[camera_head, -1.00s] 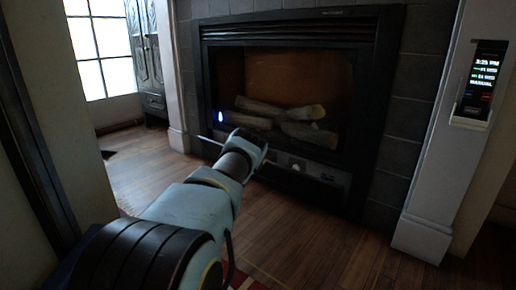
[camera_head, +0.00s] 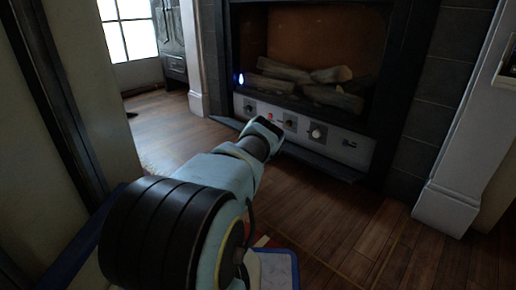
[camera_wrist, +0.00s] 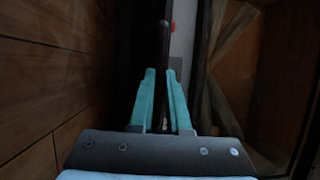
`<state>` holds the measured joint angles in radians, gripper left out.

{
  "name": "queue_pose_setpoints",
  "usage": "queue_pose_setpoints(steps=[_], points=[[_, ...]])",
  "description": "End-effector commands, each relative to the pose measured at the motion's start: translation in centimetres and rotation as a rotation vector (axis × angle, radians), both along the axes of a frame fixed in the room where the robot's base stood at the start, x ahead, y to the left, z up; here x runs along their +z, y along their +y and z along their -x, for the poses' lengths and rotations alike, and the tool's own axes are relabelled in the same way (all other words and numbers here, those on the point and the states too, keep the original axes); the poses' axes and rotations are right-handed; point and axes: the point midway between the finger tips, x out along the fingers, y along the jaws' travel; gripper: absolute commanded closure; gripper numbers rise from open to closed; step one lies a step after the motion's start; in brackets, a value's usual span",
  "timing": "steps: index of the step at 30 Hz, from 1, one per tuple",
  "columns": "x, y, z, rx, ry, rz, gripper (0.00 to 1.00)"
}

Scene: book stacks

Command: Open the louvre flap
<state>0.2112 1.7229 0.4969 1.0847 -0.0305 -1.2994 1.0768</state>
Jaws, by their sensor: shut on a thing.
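The louvre flap (camera_head: 318,165) is a long dark panel along the bottom of the fireplace. It is folded down and out, lying close to level just above the floor. Behind it a grey control panel (camera_head: 335,143) with several knobs is in plain view. My gripper (camera_head: 266,124) is at the flap's left half, with its fingertips hidden in the head view. In the wrist view my gripper's teal fingers (camera_wrist: 160,76) are closed around a thin dark edge (camera_wrist: 163,45), which appears to be the flap's.
The firebox holds several logs (camera_head: 310,80), with a small blue-white light at its left. A white pillar (camera_head: 455,165) stands at right. A dark post (camera_head: 45,110) and wall are close at left. Wooden floor (camera_head: 340,225) lies clear in front.

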Motion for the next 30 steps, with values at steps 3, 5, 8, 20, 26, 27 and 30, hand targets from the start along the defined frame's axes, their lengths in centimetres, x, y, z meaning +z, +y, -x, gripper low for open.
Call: queue_pose_setpoints(steps=[3,5,8,20,26,27,30], points=[[-0.02,-0.78,-0.06,-0.013,-0.004,0.002,1.0],[-0.01,-0.8,-0.06,-0.014,-0.005,0.002,1.0],[0.04,-0.84,-0.07,-0.015,-0.005,0.002,1.0],[0.05,-0.58,-0.08,-0.01,-0.005,0.002,0.6],[0.04,-0.33,-0.06,-0.006,-0.005,0.001,0.55],[0.04,-0.29,-0.06,-0.006,-0.005,0.001,0.55],[0.07,-0.17,0.12,-0.004,-0.003,0.001,0.55]])
